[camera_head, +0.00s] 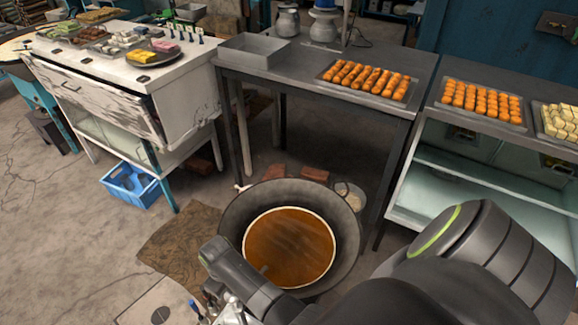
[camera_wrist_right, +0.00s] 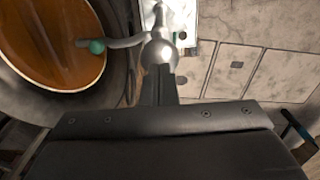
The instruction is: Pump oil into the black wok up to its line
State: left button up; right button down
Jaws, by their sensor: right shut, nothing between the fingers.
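The large black wok (camera_head: 344,235) sits low in front of the tables. It holds brown-orange oil (camera_head: 290,246), whose surface reaches a pale ring line around it. In the right wrist view the oil (camera_wrist_right: 50,45) and the wok's dark rim show at the left. My right gripper (camera_head: 222,266) is at the wok's near left edge, shut and empty. In the head view the pump (camera_head: 228,308) is mostly hidden. My left gripper is out of view.
A dark table (camera_head: 290,82) behind the wok carries a tray of orange pieces (camera_head: 366,79) and an empty metal tray (camera_head: 253,50). A white counter (camera_head: 108,82) stands left, with a blue crate (camera_head: 131,186) below.

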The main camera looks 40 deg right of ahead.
dwell(0.5)
jog(key=shift+f+b, duration=3.2)
jog(key=shift+f, duration=1.35)
notch_tip(320, 180, up, 6)
jog(key=p, duration=0.6)
jog(key=shift+r+p, duration=0.15)
jog(key=shift+p, duration=0.15)
jog(key=shift+r, duration=1.4)
jog(key=shift+f, duration=0.1)
jog(key=shift+f+b, duration=3.15)
jog(key=shift+f, duration=1.15)
notch_tip(320, 180, up, 6)
jog(key=p, duration=0.6)
jog(key=shift+r+p, duration=0.15)
jog(key=shift+p, duration=0.15)
jog(key=shift+r, duration=1.25)
